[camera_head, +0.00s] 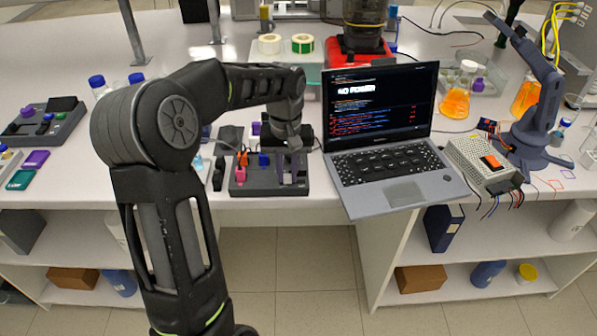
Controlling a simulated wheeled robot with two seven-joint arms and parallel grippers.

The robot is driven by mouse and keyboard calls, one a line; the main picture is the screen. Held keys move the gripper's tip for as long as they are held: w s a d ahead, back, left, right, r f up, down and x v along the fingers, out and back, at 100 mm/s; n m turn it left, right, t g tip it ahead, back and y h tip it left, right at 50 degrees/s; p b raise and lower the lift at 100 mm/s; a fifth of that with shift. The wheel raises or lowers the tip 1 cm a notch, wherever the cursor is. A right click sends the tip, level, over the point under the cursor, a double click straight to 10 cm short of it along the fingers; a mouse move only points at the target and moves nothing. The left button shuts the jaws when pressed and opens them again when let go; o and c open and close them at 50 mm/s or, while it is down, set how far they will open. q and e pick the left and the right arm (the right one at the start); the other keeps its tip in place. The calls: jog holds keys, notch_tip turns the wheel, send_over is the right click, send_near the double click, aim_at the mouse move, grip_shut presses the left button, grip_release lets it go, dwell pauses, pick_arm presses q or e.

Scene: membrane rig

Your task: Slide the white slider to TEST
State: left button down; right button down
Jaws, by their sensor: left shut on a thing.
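The dark membrane rig (262,188) lies on the white bench, left of the laptop. An orange part, a pink part (241,175) and a blue part (264,160) stand up from its left half. My left gripper (291,176) points down over the rig's right half, with its fingers at the panel. It is shut on a small pale piece, which appears to be the white slider (288,181); the fingers hide most of it. The TEST marking is too small to read. My right gripper is not in view.
The open laptop (391,165) stands just right of the rig. A beige box with wires (482,165) and a small blue-grey robot arm (535,110) are farther right. Another dark panel (43,123) lies at the left. The bench's front edge is close below the rig.

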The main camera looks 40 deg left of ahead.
pick_arm(q)
jog(key=shift+s+a, duration=0.25)
jog(key=shift+a, duration=0.2)
jog(key=c, duration=1.3)
grip_release()
jog(key=shift+r, duration=0.1)
notch_tip(320, 180, up, 8)
jog(key=shift+f+b, duration=0.15)
jog(key=shift+b, duration=0.25)
